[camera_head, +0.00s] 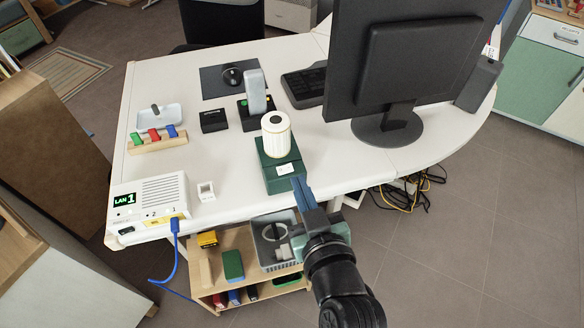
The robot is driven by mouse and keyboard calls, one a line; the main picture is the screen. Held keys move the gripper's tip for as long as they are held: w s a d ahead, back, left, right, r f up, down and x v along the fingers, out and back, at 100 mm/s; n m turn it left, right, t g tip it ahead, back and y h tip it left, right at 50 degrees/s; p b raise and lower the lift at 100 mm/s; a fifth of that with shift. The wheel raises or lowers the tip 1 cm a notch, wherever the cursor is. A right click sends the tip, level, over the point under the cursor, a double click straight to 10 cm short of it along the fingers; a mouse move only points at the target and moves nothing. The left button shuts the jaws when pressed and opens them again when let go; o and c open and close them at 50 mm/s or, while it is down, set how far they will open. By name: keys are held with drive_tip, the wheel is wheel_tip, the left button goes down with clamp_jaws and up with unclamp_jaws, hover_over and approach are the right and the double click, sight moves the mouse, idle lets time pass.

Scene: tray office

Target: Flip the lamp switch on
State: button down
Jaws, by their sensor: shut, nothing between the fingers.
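A lamp with a cream ribbed cylindrical shade (276,145) and a dark round top opening stands upright on a dark green box base (268,177). The gripper may hide part of the base's right side.
A low shelf (222,270) stands under the front edge.

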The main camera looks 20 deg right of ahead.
hover_over(290, 164)
drive_tip(key=s+a, duration=0.1)
drive_tip(key=s, duration=0.3)
drive_tip(key=f, duration=0.2)
drive_tip(key=shift+w+d+f+b, duration=0.15)
drive_tip(key=shift+f+b, duration=0.15)
drive_tip(key=shift+f, duration=0.35)
drive_tip(key=shift+w+a+f+b, duration=0.15)
drive_tip(key=shift+f+b, duration=0.1)
drive_tip(key=shift+f, duration=0.45)
drive_tip(key=shift+w+d+f+b, duration=0.15)
drive_tip(key=shift+f+b, duration=0.15)
drive_tip(key=shift+f, duration=0.35)
drive_tip(key=shift+d+f+m+b, duration=0.1)
drive_tip(key=shift+f+m+b, duration=0.3)
drive_tip(key=shift+f+b, duration=0.35)
drive_tip(key=s+r+p, duration=0.3)
drive_tip(key=s+r, duration=0.4)
drive_tip(key=s, duration=0.2)
drive_tip(key=shift+s+a+y+p, duration=0.25)
drive_tip(key=shift+s+y+p, duration=0.05)
drive_tip(key=shift+s+p, duration=0.1)
drive_tip(key=shift+r, duration=0.1)
